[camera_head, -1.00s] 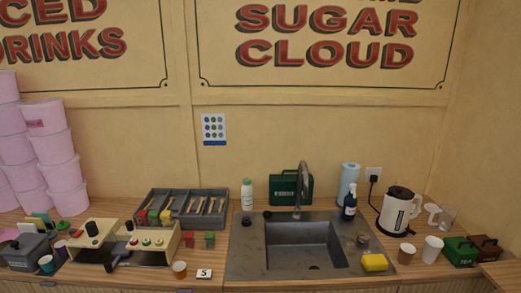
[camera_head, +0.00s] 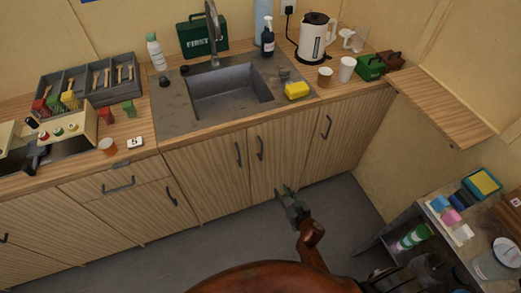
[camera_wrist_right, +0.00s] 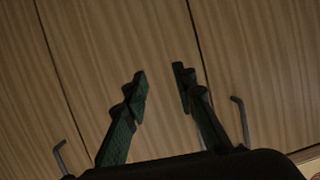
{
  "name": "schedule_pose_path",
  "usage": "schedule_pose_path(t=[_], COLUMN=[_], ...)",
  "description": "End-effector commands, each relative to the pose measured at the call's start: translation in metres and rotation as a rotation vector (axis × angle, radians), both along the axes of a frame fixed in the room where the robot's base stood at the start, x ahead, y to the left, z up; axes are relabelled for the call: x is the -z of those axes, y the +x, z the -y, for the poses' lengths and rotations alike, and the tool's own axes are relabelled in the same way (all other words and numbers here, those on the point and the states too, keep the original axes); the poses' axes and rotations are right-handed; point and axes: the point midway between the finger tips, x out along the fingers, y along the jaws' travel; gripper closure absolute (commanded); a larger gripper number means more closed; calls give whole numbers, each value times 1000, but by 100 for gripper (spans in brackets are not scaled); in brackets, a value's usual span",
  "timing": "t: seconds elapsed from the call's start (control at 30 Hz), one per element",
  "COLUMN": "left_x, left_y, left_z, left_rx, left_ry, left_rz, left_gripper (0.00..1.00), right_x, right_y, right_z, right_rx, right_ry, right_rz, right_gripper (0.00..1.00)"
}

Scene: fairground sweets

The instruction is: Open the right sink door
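The right sink door (camera_head: 276,163) is a wood-grain panel under the sink, shut flush with its neighbours. Its dark bar handle (camera_head: 260,148) is upright near the door's upper left edge. My right gripper (camera_head: 284,188) is in front of the door's lower part, below the handle and apart from it. In the right wrist view, my right gripper (camera_wrist_right: 158,71) is open, with nothing between its fingers and wood panel beyond. This door's handle cannot be made out there. My left gripper is not in view.
The left sink door (camera_head: 205,178) and a cupboard door (camera_head: 345,130) at the right are shut. The sink (camera_head: 228,92) is above. A shelf unit (camera_head: 425,215) with several items stands at lower right. Grey floor (camera_head: 200,245) lies clear in front.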

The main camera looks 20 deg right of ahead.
Motion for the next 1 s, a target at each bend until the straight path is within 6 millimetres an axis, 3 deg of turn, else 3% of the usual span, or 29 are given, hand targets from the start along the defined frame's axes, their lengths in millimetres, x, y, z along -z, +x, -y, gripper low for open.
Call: schedule_pose_path(t=[0.03, 0.1, 0.2, 0.3, 0.43, 0.8, 1.0], left_x=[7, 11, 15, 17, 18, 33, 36], left_y=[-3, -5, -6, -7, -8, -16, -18], left_z=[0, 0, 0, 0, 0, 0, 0], left_rx=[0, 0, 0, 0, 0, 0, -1], left_ry=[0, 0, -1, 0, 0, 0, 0], left_rz=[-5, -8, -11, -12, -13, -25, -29], left_gripper=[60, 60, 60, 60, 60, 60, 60], right_x=[-39, -91, -146, -177, -188, -186, -186], right_y=[21, 40, 54, 60, 68, 121, 136], right_z=[-6, -14, -24, -30, -34, -45, -48], right_rx=[-20, -50, -89, -112, -121, -121, -120], right_ry=[7, 15, 18, 18, 18, 18, 19], right_rz=[80, 172, 261, 307, 322, 320, 318], right_gripper=[75, 75, 75, 75, 75, 75, 75])
